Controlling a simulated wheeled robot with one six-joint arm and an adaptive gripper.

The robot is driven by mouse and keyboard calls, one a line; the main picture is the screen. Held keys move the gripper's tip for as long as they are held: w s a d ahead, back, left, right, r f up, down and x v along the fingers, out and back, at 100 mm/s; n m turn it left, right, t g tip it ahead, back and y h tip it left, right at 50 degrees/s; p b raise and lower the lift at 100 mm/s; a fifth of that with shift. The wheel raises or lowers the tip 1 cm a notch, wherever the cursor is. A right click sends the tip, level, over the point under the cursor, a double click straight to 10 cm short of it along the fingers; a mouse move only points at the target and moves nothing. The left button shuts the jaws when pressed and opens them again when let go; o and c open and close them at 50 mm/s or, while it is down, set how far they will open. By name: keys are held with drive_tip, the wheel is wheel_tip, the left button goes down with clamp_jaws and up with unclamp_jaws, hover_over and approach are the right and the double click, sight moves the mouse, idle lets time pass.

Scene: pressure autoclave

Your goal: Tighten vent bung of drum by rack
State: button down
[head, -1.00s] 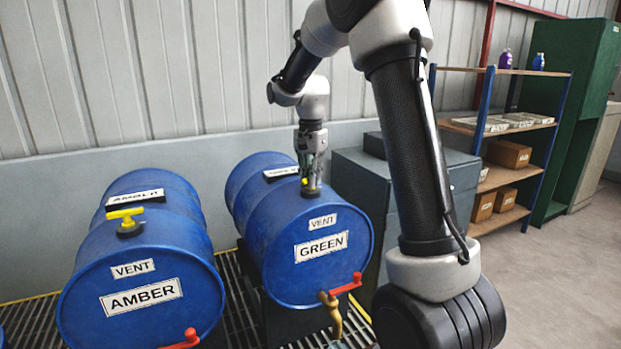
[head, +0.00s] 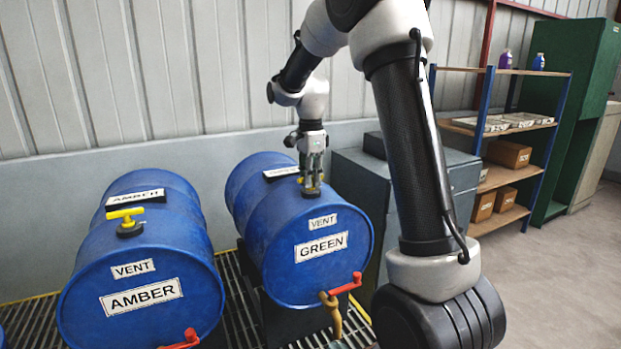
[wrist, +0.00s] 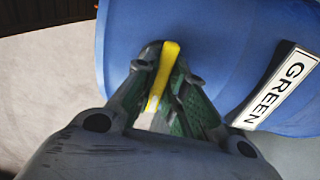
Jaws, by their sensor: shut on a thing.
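The blue drum labelled GREEN (head: 268,245) lies on its side on a grated stand, on the side towards the rack. Its yellow vent bung handle sits on top above the VENT label; it shows in the wrist view (wrist: 165,70) between the fingers, and is mostly hidden by them in the head view. My gripper (head: 311,185) points down onto the bung and is shut on the yellow handle. The drum also fills much of the wrist view (wrist: 225,50).
A second blue drum labelled AMBER (head: 170,240) lies to the left, with a yellow vent bung (head: 127,217) on top. A grey cabinet (head: 360,185) stands close right of the GREEN drum. The shelf rack (head: 520,128) stands farther right. A red-handled tap (head: 340,287) juts from the GREEN drum's front.

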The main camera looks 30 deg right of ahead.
idle(0.3)
drive_tip(key=c, duration=1.4)
unclamp_jaws()
wheel_tip(320, 180, up, 12)
drive_tip(key=shift+r, duration=0.1)
